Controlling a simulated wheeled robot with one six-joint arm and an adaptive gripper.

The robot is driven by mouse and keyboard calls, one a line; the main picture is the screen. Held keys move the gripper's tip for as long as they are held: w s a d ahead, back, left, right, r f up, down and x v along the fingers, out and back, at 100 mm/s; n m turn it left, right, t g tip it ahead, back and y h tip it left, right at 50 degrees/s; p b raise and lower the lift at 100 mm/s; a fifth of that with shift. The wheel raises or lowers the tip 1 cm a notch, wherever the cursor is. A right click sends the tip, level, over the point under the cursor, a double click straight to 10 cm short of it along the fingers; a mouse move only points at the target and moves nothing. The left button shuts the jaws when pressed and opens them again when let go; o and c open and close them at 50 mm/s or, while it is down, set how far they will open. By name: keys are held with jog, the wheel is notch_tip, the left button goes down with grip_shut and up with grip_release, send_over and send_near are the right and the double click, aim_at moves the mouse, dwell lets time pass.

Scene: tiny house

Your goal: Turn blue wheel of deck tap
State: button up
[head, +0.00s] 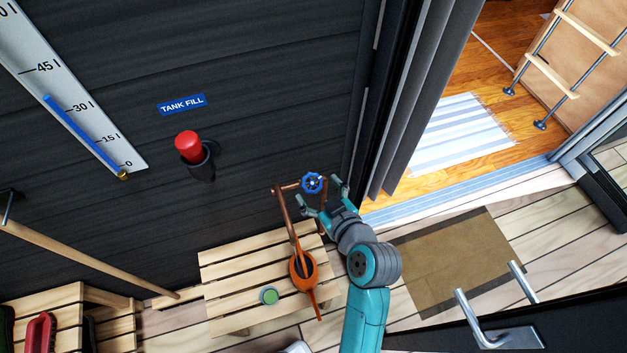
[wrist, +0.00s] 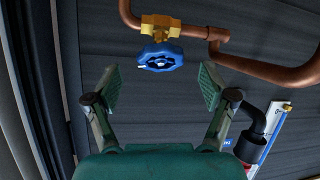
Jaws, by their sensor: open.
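The blue wheel (head: 312,183) sits on the copper pipe of the deck tap (head: 283,205) against the dark wall. In the wrist view the blue wheel (wrist: 160,58) hangs below a brass valve body (wrist: 160,26), near the top centre. My gripper (head: 322,196) is open and empty. In the wrist view its two fingers (wrist: 160,88) stand wide apart, and the wheel lies between and just beyond their tips. I see no contact with the wheel.
An orange watering can (head: 303,268) and a green-topped tin (head: 269,295) stand on the slatted bench (head: 235,262) below the tap. The open doorway and curtain (head: 422,100) are to the right.

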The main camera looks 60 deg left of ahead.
aim_at(313, 184)
jog(key=shift+x, duration=2)
jog(key=c, duration=1.2)
